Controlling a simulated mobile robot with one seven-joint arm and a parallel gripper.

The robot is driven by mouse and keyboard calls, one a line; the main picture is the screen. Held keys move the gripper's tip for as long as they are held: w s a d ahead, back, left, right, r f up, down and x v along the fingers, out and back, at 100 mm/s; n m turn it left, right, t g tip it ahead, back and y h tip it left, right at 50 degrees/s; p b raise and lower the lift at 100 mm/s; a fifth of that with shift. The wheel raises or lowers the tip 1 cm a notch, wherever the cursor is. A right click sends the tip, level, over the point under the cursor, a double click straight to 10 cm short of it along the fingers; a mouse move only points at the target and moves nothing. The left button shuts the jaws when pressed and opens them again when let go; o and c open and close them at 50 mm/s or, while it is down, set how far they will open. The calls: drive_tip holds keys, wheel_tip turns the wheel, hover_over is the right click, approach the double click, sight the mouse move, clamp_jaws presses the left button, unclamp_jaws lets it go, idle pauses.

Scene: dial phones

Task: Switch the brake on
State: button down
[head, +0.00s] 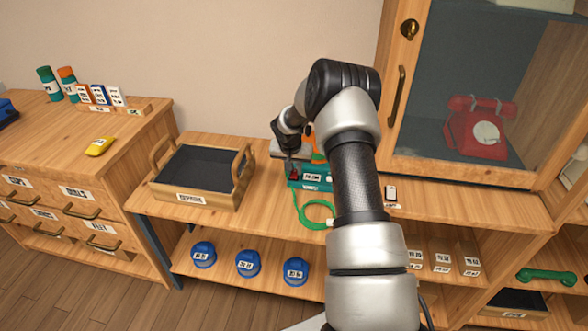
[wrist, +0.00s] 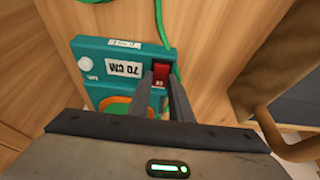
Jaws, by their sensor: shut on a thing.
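A teal box (head: 318,181) stands on the wooden counter, partly hidden behind my arm in the head view. In the wrist view the teal box (wrist: 92,55) shows a white "70 CM" label, a white round knob (wrist: 84,63) and a red rocker switch (wrist: 160,73). My gripper (wrist: 161,78) is at the red switch, one finger on each side of it, shut on it. In the head view my gripper (head: 292,171) reaches down to the left end of the box. I cannot tell which way the switch is set.
A wooden tray (head: 238,186) stands just left. A glass-door cabinet with a red dial phone (head: 470,140) stands right. Blue round jars (head: 248,263) sit on the shelf below.

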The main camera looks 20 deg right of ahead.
drive_tip(key=shift+w+d+r+g+p, duration=0.25)
drive_tip(key=shift+g+p, duration=0.15)
drive_tip(key=shift+p, duration=0.4)
drive_tip(key=shift+w+f+g+y+b, duration=0.15)
drive_tip(key=shift+f+g+y+b, duration=0.15)
drive_tip(key=shift+g+y, duration=0.25)
drive_tip(key=shift+r+g+y+b, duration=0.1)
drive_tip(key=shift+g+y+b, duration=0.25)
drive_tip(key=c, duration=1.6)
unclamp_jaws()
drive_tip(key=shift+r, duration=0.1)
